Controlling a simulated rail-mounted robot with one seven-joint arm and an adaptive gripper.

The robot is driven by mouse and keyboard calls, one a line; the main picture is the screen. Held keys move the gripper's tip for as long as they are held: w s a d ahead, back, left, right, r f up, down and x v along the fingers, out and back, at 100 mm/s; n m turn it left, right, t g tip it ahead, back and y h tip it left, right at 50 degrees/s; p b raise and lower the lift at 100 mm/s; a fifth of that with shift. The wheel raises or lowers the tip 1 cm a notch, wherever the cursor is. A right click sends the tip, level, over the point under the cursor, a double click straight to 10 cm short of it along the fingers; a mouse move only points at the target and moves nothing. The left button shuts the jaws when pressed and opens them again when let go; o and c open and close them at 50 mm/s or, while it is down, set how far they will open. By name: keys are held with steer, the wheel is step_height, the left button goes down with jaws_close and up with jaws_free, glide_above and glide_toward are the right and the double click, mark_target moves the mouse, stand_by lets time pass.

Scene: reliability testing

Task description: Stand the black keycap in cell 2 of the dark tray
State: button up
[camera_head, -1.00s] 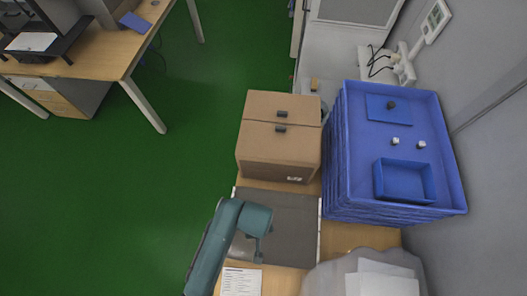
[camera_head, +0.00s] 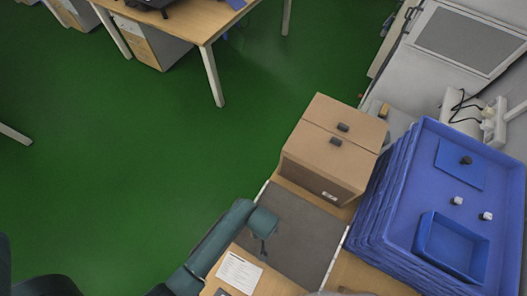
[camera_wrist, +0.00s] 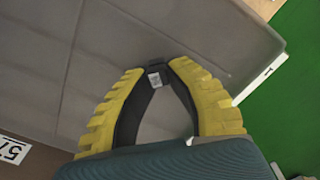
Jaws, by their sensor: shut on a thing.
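My gripper (camera_head: 264,247) is over the near left part of the dark grey tray (camera_head: 300,225). In the wrist view its yellow-backed fingers meet at the tips (camera_wrist: 157,67), shut on a small dark piece with a white mark, seemingly the black keycap (camera_wrist: 155,80). The keycap's lower side is hidden, and its height above the tray cannot be told. In the wrist view the dark tray (camera_wrist: 90,60) fills much of the picture, with faint lines dividing it into cells. Cell numbers cannot be read there.
A cardboard box (camera_head: 325,165) stands behind the dark tray. A stack of blue trays (camera_head: 400,215) is at the right, bearing a small blue bin (camera_head: 425,240), a dark piece (camera_head: 466,160) and two white pieces (camera_head: 456,201). A printed sheet (camera_head: 238,274) lies in front.

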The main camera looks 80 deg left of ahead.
steer(key=shift+f, duration=0.1)
steer(key=o, duration=0.7)
step_height(320, 180, up, 12)
steer(key=p, duration=0.1)
steer(key=shift+p, duration=0.4)
